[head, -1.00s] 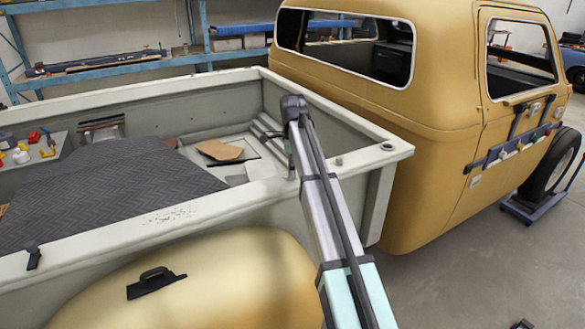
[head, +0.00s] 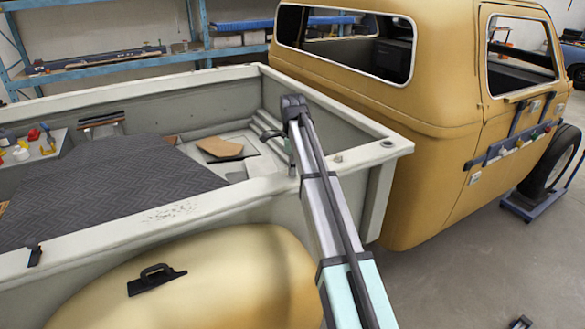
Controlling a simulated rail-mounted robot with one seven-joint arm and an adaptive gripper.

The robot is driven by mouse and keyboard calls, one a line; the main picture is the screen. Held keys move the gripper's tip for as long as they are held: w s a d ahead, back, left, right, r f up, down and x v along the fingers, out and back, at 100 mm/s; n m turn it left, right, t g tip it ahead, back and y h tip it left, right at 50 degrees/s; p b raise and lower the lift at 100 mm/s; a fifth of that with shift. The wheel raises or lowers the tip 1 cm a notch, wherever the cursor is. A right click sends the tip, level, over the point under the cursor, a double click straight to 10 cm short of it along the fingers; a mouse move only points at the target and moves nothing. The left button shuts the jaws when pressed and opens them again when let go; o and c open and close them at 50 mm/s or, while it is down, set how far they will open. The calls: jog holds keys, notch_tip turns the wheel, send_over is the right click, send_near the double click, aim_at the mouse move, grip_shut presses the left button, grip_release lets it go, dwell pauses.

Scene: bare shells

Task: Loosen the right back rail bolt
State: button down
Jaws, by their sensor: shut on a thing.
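My arm reaches up from the bottom edge to a dark joint (head: 294,106) over the truck bed's near side wall (head: 232,199). Beyond that joint a short part of the arm drops inside the bed, behind the near wall. My gripper does not show, and neither does anything it may hold. A small round bolt-like knob (head: 337,157) sits on top of the near rail, just right of my arm. A dark round fitting (head: 387,143) is on the rail near its corner by the cab. I cannot tell which of these, if either, is the right back rail bolt.
A tan cab (head: 445,130) stands right of the bed. A dark ribbed mat (head: 110,185) and brown cardboard (head: 218,147) lie in the bed. A tray with tools (head: 35,148) is at the left. A black handle (head: 156,279) sits on the tan fender. Floor at lower right is mostly clear.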

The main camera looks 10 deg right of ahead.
jog(key=n, duration=0.5)
jog(key=shift+f+b, duration=0.1)
jog(key=shift+b, duration=0.3)
jog(key=n, duration=0.5)
jog(key=shift+w+b, duration=0.15)
jog(key=shift+b, duration=0.15)
jog(key=n, duration=0.6)
jog(key=shift+a, duration=0.15)
jog(key=shift+a+n+b, duration=0.1)
jog(key=shift+n+b, duration=0.25)
jog(key=shift+n, duration=1.85)
jog(key=c, duration=1)
grip_release()
